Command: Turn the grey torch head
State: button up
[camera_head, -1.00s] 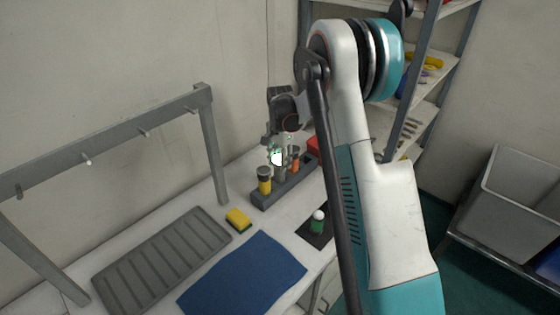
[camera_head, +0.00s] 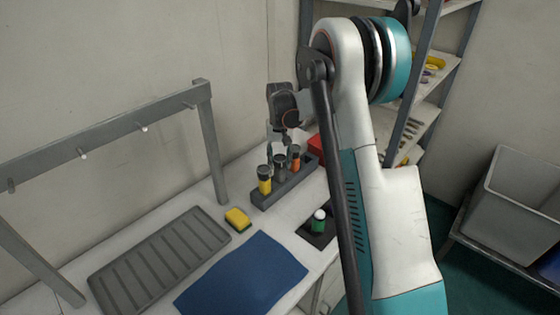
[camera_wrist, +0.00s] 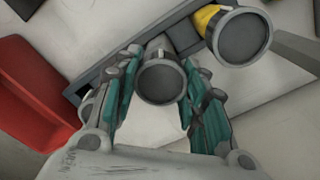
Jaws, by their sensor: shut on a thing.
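The grey torch (camera_head: 280,168) stands upright in the dark holder (camera_head: 262,200), between the yellow torch (camera_head: 264,181) and the orange torch (camera_head: 295,158). In the wrist view, the round dark face of the grey torch head (camera_wrist: 161,82) lies between the teal finger pads of my gripper (camera_wrist: 156,90), which is shut on it. In the head view, my gripper (camera_head: 279,148) is above the holder at the grey torch, and its fingers are small and partly unclear. The yellow torch also shows in the wrist view (camera_wrist: 241,37), close to the right finger.
A red object (camera_head: 314,145) is just behind the holder. A yellow sponge (camera_head: 238,218), a grey ribbed tray (camera_head: 160,262), a blue cloth (camera_head: 245,275) and a green bottle with a white cap (camera_head: 319,222) lie nearby. A grey rack (camera_head: 210,140) stands at left.

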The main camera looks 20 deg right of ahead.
jog(key=n, duration=0.6)
jog(key=shift+b, duration=0.4)
jog(key=shift+n, duration=0.4)
jog(key=o, duration=1.1)
